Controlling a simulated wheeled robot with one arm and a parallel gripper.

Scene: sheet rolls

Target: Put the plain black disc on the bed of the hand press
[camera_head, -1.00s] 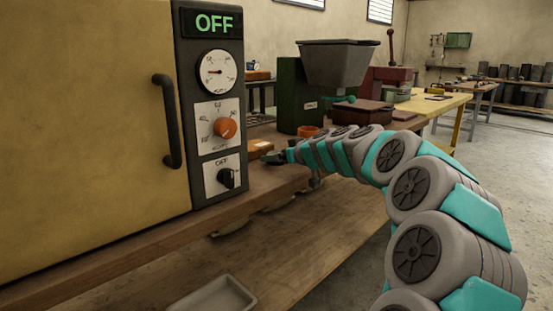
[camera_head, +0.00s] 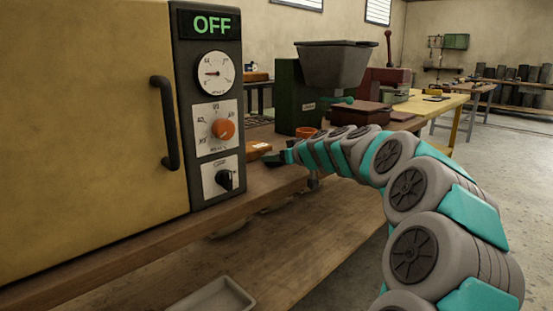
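My gripper (camera_head: 275,158) is small and far off at the end of my arm, low over the wooden bench beside the orange item. Its fingers are too small and dark to tell whether they are open or shut, or hold anything. I cannot make out the plain black disc in this view. A dark red machine with an upright lever (camera_head: 389,50), which looks like the hand press (camera_head: 388,80), stands beyond the green machine. A dark red slab (camera_head: 361,114) lies in front of it. The press bed is not clearly visible.
A large yellow oven (camera_head: 80,130) with a control panel reading OFF fills the left. A green machine (camera_head: 290,98) with a grey hopper (camera_head: 333,64) stands behind my arm. An orange item (camera_head: 258,150) lies on the wooden bench (camera_head: 245,200). A grey tray (camera_head: 215,297) sits below.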

